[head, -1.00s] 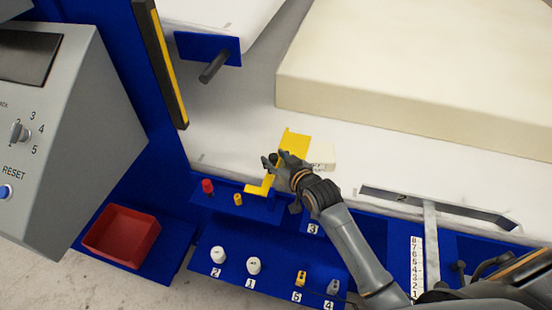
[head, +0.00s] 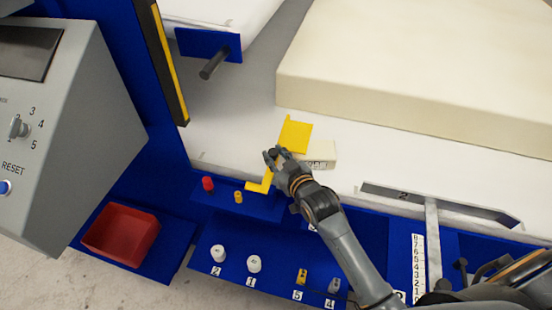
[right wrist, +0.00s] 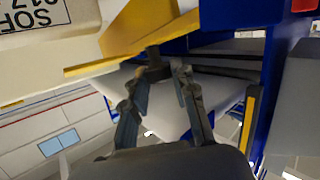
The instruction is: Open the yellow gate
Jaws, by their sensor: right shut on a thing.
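The yellow gate (head: 295,136) is a flat plate with a narrow lower strip, at the front edge of the white surface. It shows at the top of the right wrist view (right wrist: 150,25), with a dark knob (right wrist: 155,66) below it. My right gripper (head: 275,156) is at the gate's near side in the head view, covering part of it. In the right wrist view its fingers (right wrist: 162,82) stand on either side of the knob, and I take it as held. My left gripper is not in view.
A small labelled cream block (head: 321,153) sits just right of the gate. A large cream foam slab (head: 420,75) lies behind. Red and yellow knobs stand on a blue shelf (head: 262,208) in front. A red bin (head: 120,235) and grey control box (head: 75,130) are left.

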